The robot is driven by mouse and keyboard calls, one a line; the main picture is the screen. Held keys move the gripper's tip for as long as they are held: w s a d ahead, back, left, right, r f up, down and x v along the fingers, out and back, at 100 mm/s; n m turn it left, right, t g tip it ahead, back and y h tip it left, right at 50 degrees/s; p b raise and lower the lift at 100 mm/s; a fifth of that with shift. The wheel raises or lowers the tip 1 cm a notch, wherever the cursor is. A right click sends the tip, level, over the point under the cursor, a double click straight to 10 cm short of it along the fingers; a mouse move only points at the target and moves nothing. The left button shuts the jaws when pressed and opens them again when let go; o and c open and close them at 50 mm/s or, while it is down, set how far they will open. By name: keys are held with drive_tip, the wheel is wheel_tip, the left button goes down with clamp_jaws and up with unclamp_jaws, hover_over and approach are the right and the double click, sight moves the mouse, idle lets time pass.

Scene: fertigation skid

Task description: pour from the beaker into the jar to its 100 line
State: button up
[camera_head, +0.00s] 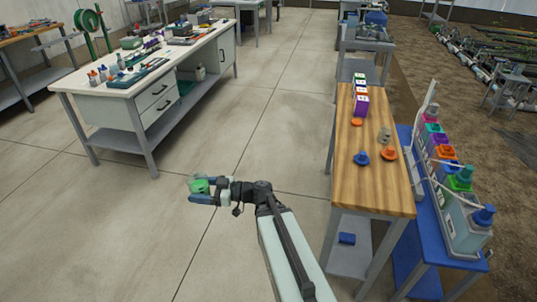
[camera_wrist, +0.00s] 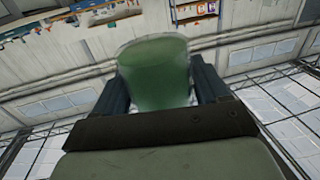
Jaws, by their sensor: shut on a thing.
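The beaker (camera_head: 199,186) is clear and holds green liquid. My gripper (camera_head: 203,193) is shut on it, above the open floor and well left of the wooden table. In the wrist view the beaker (camera_wrist: 155,75) sits between the two dark fingers, its green content filling most of what shows. I cannot tell its exact tilt. A small greyish, see-through vessel (camera_head: 385,135) stands on the wooden table and looks like the jar. Its 100 line is too small to make out.
The wooden table (camera_head: 376,190) also carries a row of coloured boxes (camera_head: 361,104), a blue cap-like piece (camera_head: 361,158) and an orange one (camera_head: 389,153). Its near end is bare. A blue stand with large coloured containers (camera_head: 468,226) is at its right. A white workbench (camera_head: 125,110) stands left.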

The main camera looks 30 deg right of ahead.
drive_tip(key=s+d+r+m+t+h, duration=0.15)
drive_tip(key=s+d+r+h, duration=0.25)
drive_tip(key=d, duration=2.2)
drive_tip(key=s+d+r+m+t+h, duration=0.1)
drive_tip(key=s+d+r+m+h, duration=0.25)
drive_tip(key=d, duration=2.25)
drive_tip(key=s+d+r+m+t+h, duration=0.1)
drive_tip(key=s+d+r+m+h, duration=0.2)
drive_tip(key=d, duration=2.3)
drive_tip(key=d+f+n+g, duration=0.3)
drive_tip(key=d+n, duration=0.1)
drive_tip(key=d, duration=0.7)
drive_tip(key=shift+s+f, duration=0.25)
drive_tip(key=shift+f, duration=0.1)
drive_tip(key=shift+f, duration=0.15)
